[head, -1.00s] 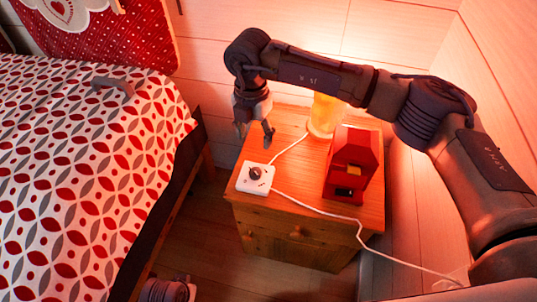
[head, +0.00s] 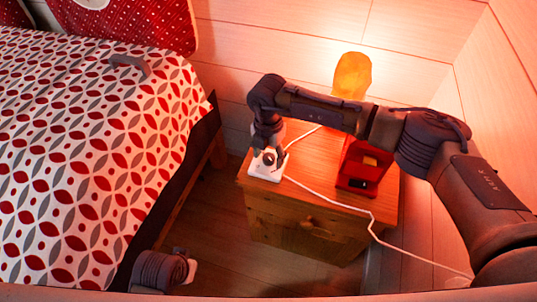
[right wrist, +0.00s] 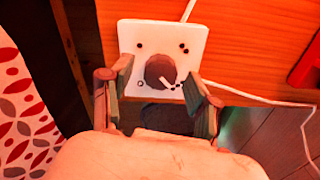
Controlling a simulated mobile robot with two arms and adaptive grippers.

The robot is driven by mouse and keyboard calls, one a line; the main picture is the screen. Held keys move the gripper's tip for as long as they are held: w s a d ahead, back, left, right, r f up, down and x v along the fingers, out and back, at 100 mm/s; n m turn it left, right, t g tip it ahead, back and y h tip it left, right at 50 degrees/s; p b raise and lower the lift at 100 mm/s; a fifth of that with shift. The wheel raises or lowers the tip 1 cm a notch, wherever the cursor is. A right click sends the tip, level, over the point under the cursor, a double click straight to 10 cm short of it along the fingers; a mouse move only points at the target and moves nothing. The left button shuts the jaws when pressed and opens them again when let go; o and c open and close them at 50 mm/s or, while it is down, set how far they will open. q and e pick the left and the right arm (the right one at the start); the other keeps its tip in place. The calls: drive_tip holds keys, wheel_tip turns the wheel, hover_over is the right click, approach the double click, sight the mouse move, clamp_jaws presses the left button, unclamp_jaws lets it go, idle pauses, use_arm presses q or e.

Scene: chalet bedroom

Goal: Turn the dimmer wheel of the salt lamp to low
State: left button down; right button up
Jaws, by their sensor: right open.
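The dimmer is a white square box (head: 257,173) at the front left corner of the nightstand. Its dark round wheel (right wrist: 159,70) has a pale pointer line toward the lower right in the right wrist view, with small marks around it. My right gripper (head: 270,152) is over the box from above, open. In the right wrist view its fingertips (right wrist: 158,80) stand on either side of the wheel, with visible gaps. The salt lamp (head: 352,75) glows orange at the back of the nightstand, its base hidden behind my right arm.
The wooden nightstand (head: 310,194) also holds a red box-like object (head: 355,182), right of the dimmer. A white cord (head: 335,207) runs from the dimmer across the top and off the right side. The bed (head: 90,150) is at left, walls behind and right.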

drive_tip(key=c, duration=1.2)
drive_tip(key=shift+o, duration=0.2)
drive_tip(key=shift+n, duration=0.3)
